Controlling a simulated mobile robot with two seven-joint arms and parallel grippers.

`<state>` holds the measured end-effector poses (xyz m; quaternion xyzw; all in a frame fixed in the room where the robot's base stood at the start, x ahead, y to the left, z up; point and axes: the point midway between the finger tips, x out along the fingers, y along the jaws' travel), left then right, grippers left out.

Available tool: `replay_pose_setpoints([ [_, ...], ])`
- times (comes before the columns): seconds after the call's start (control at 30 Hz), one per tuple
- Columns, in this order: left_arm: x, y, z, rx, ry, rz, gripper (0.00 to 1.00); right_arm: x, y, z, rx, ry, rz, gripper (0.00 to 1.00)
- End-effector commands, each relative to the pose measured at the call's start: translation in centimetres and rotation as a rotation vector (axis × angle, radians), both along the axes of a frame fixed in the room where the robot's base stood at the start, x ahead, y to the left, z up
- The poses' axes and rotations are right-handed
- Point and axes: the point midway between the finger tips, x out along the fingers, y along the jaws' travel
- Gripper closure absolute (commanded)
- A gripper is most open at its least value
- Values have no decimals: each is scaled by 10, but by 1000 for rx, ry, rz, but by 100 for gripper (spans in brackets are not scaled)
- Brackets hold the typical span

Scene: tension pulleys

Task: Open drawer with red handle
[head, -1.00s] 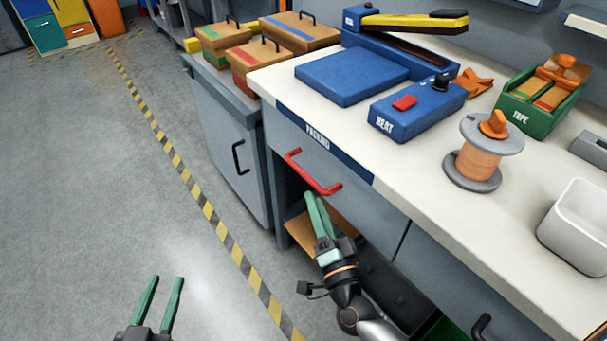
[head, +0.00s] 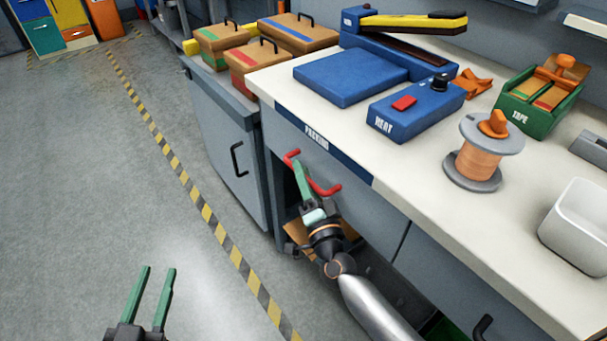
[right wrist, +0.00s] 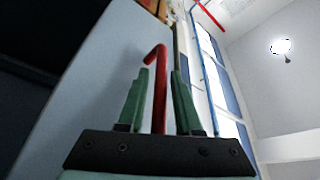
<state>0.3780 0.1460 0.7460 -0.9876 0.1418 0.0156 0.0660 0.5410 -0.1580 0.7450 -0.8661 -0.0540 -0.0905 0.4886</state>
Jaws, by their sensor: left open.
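The red handle (head: 327,190) is a bar on the grey drawer front (head: 368,207) beneath the packing bench's top. The drawer looks shut. My right gripper (head: 301,172) is at the handle, its green fingers crossing in front of the bar's middle. In the right wrist view, the red handle (right wrist: 160,88) stands between the two spread fingers of my right gripper (right wrist: 161,75), with a gap visible on either side. My left gripper (head: 158,268) is open and empty, low over the floor at the lower left, well away from the drawer.
The bench top (head: 425,180) carries a blue heat sealer (head: 415,107), a wire spool (head: 478,160), a green tape box (head: 540,100) and a white bin (head: 585,225). A grey cabinet (head: 215,140) stands left of the drawer. The floor (head: 110,190) at left is clear.

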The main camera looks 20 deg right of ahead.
Motion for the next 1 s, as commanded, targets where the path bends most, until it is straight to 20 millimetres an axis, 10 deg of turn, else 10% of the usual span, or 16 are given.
replay_pose_setpoints([
  [0.3,1,0,2,1,-5,-1,59,0,0,0,0,0,0,100],
  [1.0,1,0,2,1,-4,-2,59,0,0,0,0,0,0,100],
])
